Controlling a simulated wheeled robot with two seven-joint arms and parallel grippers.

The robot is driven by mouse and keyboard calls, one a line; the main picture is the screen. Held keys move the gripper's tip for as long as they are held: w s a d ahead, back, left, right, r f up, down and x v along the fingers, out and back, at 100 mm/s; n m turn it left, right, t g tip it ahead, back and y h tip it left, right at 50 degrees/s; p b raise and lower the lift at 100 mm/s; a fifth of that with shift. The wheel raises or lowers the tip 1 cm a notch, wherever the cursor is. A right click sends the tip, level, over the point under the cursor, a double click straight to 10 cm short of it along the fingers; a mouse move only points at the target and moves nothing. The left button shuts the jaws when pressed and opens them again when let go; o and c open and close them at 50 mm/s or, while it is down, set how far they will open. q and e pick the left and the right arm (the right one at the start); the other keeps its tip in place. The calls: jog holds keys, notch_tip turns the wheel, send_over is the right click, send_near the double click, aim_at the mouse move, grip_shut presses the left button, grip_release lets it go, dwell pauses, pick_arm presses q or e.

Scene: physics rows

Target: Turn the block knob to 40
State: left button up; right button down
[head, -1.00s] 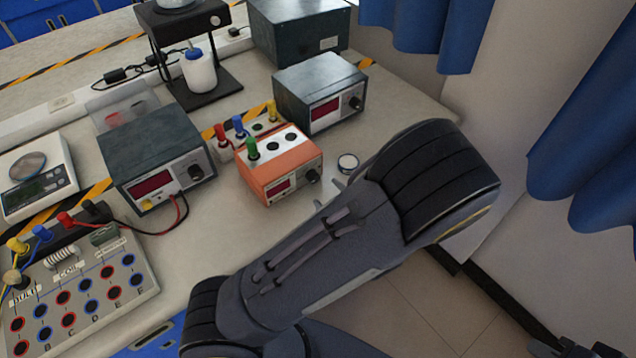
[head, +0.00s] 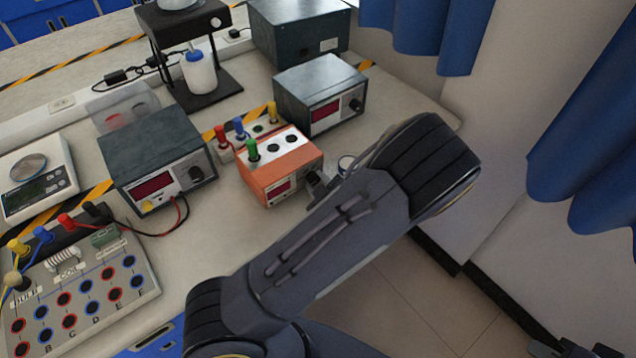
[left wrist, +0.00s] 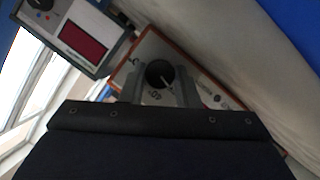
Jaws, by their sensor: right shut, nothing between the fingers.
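The orange block unit (head: 264,186) stands on the bench, with a white top with dark holes, a green-capped piece in it and a red display. Its dark knob (head: 313,178) is at the right of its front face, partly covered by my gripper. In the left wrist view the round black knob (left wrist: 160,73) has a white pointer line slanting to the lower right; dial figures beside it are hard to read. My left gripper (left wrist: 162,88) is open, its fingers apart on either side of the knob. My right gripper (head: 578,347) shows only partly at the bottom right corner.
A grey unit with a red display (head: 157,165) stands left of the block, another (head: 322,98) behind it. Capped red, blue and yellow pieces stand just behind the block. A socket board (head: 88,295) lies front left.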

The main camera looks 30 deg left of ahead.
pick_arm(q)
jog(key=c, duration=0.4)
jog(key=shift+o, duration=0.2)
jog(key=shift+r+m+g+p, duration=0.25)
jog(key=shift+m+g+p, duration=0.3)
jog(key=shift+p, duration=0.75)
jog(key=m+g+p, duration=0.1)
jog(key=p, duration=0.1)
jog(key=shift+w+m+y+p, duration=0.1)
jog(key=shift+m+y+p, duration=0.25)
jog(key=shift+y, duration=0.05)
jog(key=shift+m+g+p, duration=0.65)
jog(key=shift+m+p, duration=0.25)
jog(key=shift+w+d+f+m+g+y+p, duration=0.15)
jog(key=shift+m+g+y+p, duration=0.35)
jog(key=shift+m, duration=0.4)
jog(key=o, duration=1)
jog(key=shift+c, duration=0.2)
